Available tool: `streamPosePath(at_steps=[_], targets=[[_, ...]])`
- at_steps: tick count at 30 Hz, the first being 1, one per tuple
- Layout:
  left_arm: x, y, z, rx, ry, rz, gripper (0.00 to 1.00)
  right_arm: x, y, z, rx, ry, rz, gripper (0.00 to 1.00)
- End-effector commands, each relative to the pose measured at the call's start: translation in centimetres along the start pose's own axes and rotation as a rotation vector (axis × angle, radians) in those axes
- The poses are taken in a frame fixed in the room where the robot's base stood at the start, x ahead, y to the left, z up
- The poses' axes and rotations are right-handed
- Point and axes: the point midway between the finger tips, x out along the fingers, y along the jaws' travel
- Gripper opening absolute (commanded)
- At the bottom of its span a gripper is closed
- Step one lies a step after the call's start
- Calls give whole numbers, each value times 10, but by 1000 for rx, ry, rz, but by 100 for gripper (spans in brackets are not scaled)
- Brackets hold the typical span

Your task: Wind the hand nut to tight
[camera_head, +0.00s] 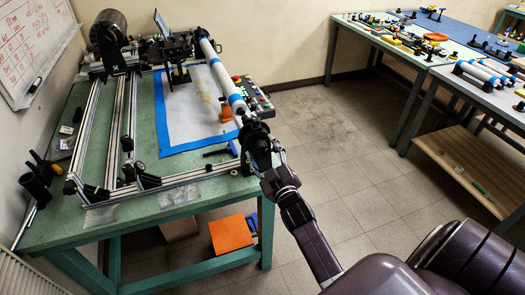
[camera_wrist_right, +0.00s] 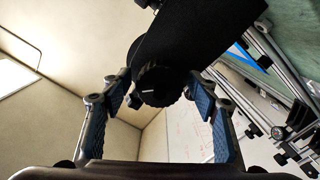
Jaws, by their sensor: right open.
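The hand nut (camera_wrist_right: 160,84) is a dark, ridged knob with a small white mark on its face. In the right wrist view it sits at the end of a black holder (camera_wrist_right: 195,40), between the two fingers of my right gripper (camera_wrist_right: 165,105). The fingers stand open, with a visible gap on the left side of the nut. In the head view my right gripper (camera_head: 270,160) is at the near end of the white and blue roll (camera_head: 235,100), by the black end holder (camera_head: 255,138). The nut is hidden there. My left gripper is not in view.
A green bench (camera_head: 150,225) carries an aluminium rail frame (camera_head: 112,125) and a blue-edged white sheet (camera_head: 195,118). A control box with buttons (camera_head: 252,92) stands beside the roll. An orange box (camera_head: 232,233) is below. Other tables stand at right, with open floor between.

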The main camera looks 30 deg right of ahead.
Motion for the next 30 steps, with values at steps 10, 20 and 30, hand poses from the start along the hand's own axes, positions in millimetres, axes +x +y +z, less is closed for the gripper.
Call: streamPosePath(at_steps=[10, 20, 30], targets=[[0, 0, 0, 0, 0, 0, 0, -34, -1, 1, 0, -2, -1, 55], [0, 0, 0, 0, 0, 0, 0, -96, 0, 1, 0, -3, -1, 55], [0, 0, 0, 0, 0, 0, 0, -120, 0, 0, -1, -1, 0, 55]])
